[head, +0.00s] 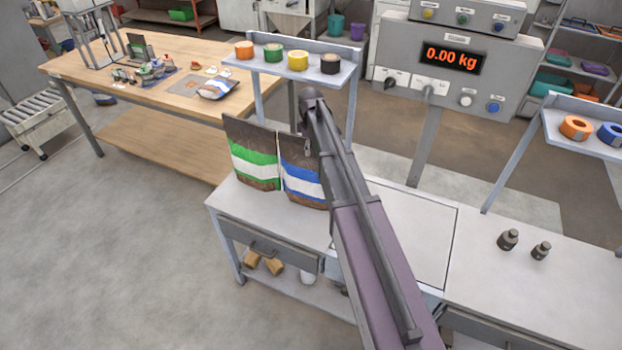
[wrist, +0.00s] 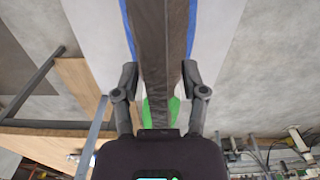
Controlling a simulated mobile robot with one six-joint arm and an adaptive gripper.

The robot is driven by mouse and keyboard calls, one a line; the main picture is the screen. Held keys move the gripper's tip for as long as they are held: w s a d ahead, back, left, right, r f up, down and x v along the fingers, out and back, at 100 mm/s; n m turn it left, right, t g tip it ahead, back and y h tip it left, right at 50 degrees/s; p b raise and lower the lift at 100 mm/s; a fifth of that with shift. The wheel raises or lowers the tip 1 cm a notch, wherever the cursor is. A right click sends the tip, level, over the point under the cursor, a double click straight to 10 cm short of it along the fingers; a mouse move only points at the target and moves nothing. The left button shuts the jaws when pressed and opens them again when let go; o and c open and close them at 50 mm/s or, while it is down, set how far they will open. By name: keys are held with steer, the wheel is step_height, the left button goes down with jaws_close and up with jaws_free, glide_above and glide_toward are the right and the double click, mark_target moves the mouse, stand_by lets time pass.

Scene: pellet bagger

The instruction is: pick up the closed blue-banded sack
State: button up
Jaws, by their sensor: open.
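The blue-banded sack (head: 303,182) stands upright on the grey bench, dark brown with a blue and white band. My arm hides its right part in the head view. In the wrist view the blue-banded sack (wrist: 160,35) runs between the fingers of my gripper (wrist: 159,68). The fingers are open, one on each side of its dark top, with no clear grip on it. A green-banded sack (head: 254,158) stands close on its left; some of its green shows in the wrist view (wrist: 174,107). My gripper is mostly hidden behind my arm in the head view.
A shelf with tape rolls (head: 298,60) rises behind the sacks. Another blue-banded sack (head: 216,89) lies on the wooden table (head: 190,55). A scale display (head: 453,58) reads 0.00 kg. Two dark weights (head: 509,240) stand on the right bench.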

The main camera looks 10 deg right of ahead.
jaws_close()
steer(key=shift+r, duration=0.15)
steer(key=shift+r+p, duration=1.7)
steer(key=shift+p, duration=0.2)
steer(key=s+r+p, duration=0.1)
steer(key=s, duration=1.5)
steer(key=shift+d+r, duration=0.15)
steer(key=shift+d, duration=0.2)
